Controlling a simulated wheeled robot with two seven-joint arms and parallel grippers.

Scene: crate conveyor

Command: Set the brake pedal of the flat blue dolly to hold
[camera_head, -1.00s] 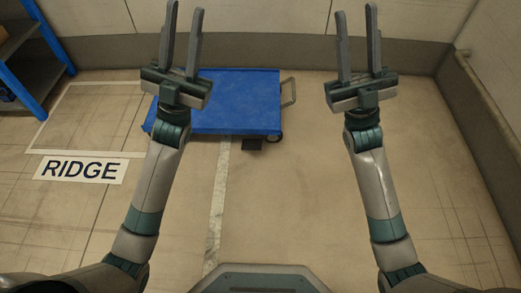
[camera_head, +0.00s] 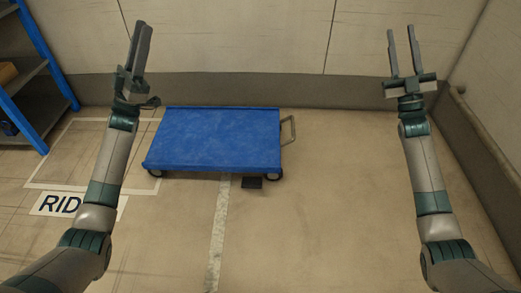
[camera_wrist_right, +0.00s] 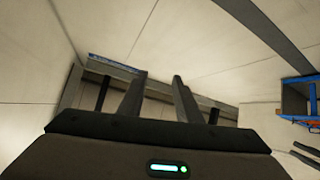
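The flat blue dolly (camera_head: 215,140) stands on the floor ahead, with a grey handle (camera_head: 289,131) at its right end. A small dark plate (camera_head: 252,183), apparently the brake pedal, sticks out low by its front right corner; its tilt is too small to read. My left gripper (camera_head: 142,40) is raised left of the dolly, its fingers overlapping in the head view, so the gap is hidden. My right gripper (camera_head: 402,45) is raised right of the dolly, open and empty. Its parted fingers also show in the right wrist view (camera_wrist_right: 157,95). Neither gripper touches the dolly.
A blue-framed shelf (camera_head: 40,75) stands at the left. The back wall (camera_head: 235,40) is close behind the dolly, and another wall bounds the right. A floor label (camera_head: 60,204) is partly covered by my left arm. The floor before and right of the dolly is clear.

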